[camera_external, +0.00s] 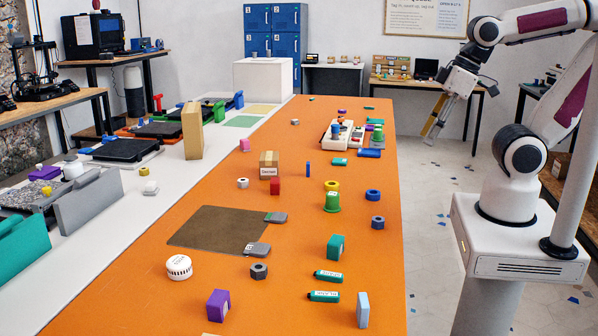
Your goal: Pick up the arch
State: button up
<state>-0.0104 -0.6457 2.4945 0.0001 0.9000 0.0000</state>
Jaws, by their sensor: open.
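My gripper (432,133) hangs at the upper right, pointing down and left, with yellowish fingers. It is open, with nothing seen between the fingers. It is beyond the right edge of the orange table (300,240), over the floor side, apart from every object. I cannot make out with certainty which object is the arch. Small blocks lie along the table, among them a purple block (217,305), a teal block (336,247), a red block (275,186) and a pale grey upright block (362,310). The far pieces are too small to tell.
A brown mat (205,228) lies mid-table, with grey pieces at its right edge. A white round tin (179,267) is near the front left. Printer beds line the left.

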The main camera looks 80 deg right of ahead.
jog(key=n+g+y, duration=0.4)
jog(key=n+y, duration=0.1)
jog(key=n, duration=0.9)
send_near(336, 241)
jog(key=shift+x, duration=1)
jog(key=shift+a+r+n, duration=0.1)
jog(key=shift+a+n, duration=0.1)
jog(key=shift+n, duration=0.6)
jog(key=shift+a+f+h, duration=0.15)
jog(key=shift+a+f, duration=0.05)
jog(key=shift+f, duration=0.45)
jog(key=shift+a+f+h, duration=0.15)
jog(key=shift+a+f, duration=0.1)
jog(key=shift+f, duration=0.35)
